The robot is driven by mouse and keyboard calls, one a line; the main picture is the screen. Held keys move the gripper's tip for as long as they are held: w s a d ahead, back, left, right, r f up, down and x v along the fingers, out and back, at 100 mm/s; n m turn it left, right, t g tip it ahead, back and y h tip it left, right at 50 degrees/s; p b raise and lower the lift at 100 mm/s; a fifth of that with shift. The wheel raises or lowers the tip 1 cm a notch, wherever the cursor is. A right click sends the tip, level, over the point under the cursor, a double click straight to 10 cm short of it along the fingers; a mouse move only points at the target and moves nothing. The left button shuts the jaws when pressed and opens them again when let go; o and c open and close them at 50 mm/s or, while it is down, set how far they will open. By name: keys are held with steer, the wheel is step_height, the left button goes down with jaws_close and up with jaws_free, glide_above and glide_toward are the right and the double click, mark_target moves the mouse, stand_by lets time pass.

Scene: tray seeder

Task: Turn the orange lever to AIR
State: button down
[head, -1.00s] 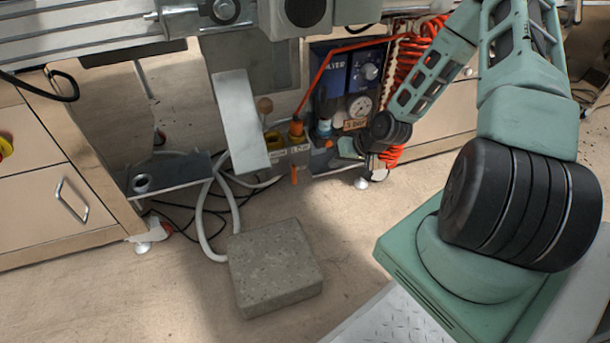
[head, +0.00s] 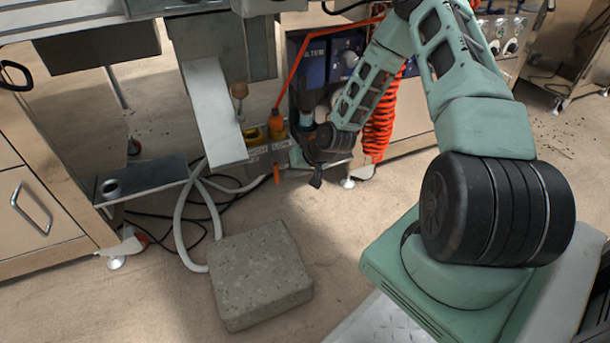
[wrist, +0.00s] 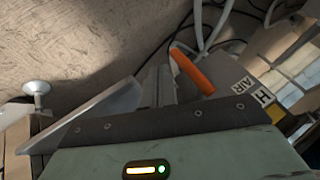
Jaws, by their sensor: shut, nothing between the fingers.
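In the wrist view the lever (wrist: 192,72) slants just beyond and right of my fingertips, with a small gap seeming to show. A label reading AIR (wrist: 238,87) sits right of the lever, beside another label (wrist: 263,95) showing an H. My gripper (head: 316,180) is right of the lever in the head view, small and dark. In the wrist view my gripper (wrist: 158,85) is shut and empty. Contact with the lever cannot be told.
A blue control panel (head: 345,55) and a coiled red hose (head: 380,122) stand behind my arm. A slanted grey plate (head: 213,110) is left of the valve. White hoses (head: 183,220) and a concrete block (head: 258,275) are on the floor.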

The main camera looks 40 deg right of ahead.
steer(key=shift+w+a, duration=0.35)
steer(key=shift+a, duration=0.3)
